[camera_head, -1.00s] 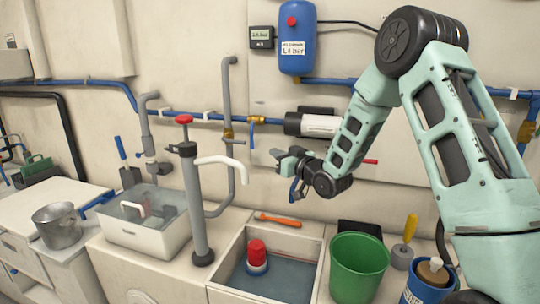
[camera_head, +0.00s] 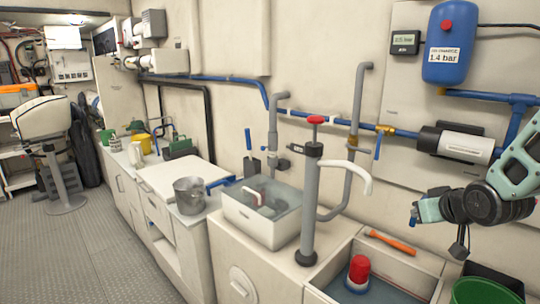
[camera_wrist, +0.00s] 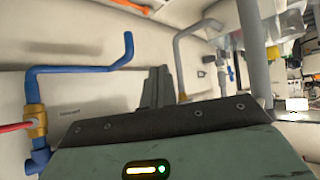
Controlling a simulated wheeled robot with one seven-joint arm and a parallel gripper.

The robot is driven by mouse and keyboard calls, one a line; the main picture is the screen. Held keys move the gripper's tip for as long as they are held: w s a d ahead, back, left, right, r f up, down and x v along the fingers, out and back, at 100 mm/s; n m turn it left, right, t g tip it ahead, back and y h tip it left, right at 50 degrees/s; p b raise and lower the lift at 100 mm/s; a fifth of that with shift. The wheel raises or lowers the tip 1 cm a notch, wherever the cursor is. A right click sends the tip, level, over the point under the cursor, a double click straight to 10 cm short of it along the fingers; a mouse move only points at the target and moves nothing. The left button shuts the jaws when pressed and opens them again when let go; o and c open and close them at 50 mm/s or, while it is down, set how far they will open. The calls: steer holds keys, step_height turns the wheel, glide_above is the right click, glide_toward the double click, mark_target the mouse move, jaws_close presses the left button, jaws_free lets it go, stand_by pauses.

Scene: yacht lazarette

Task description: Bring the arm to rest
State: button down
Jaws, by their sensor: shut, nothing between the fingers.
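My gripper (camera_head: 414,214) is at the right side of the head view, raised in front of the wall and above the right-hand sink well. Its fingers point left and hold nothing. In the wrist view its dark fingers (camera_wrist: 156,88) are together, in front of the pale wall. Most of my arm is cut off by the right edge of the head view.
Below my gripper are a sink well (camera_head: 413,281) with a red-topped object (camera_head: 358,272) and an orange-handled tool (camera_head: 390,241). A green bucket (camera_head: 487,291) stands lower right. A red-knobbed hand pump (camera_head: 311,200) rises to the left. Open floor (camera_head: 90,245) lies far left.

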steer(key=s+a+f+m+g, duration=0.15)
steer(key=s+g, duration=0.25)
steer(key=s, duration=0.5)
steer(key=s+a+g, duration=0.2)
steer(key=s+g, duration=0.1)
steer(key=s, duration=0.5)
steer(key=s+a+r+n+g, duration=0.1)
steer(key=s+a+n+g, duration=0.2)
steer(key=s+a+n, duration=0.5)
steer(key=s+a, duration=0.6)
steer(key=a, duration=0.4)
steer(key=shift+s+a+r, duration=0.2)
steer(key=shift+s+r, duration=0.1)
steer(key=shift+d, duration=0.1)
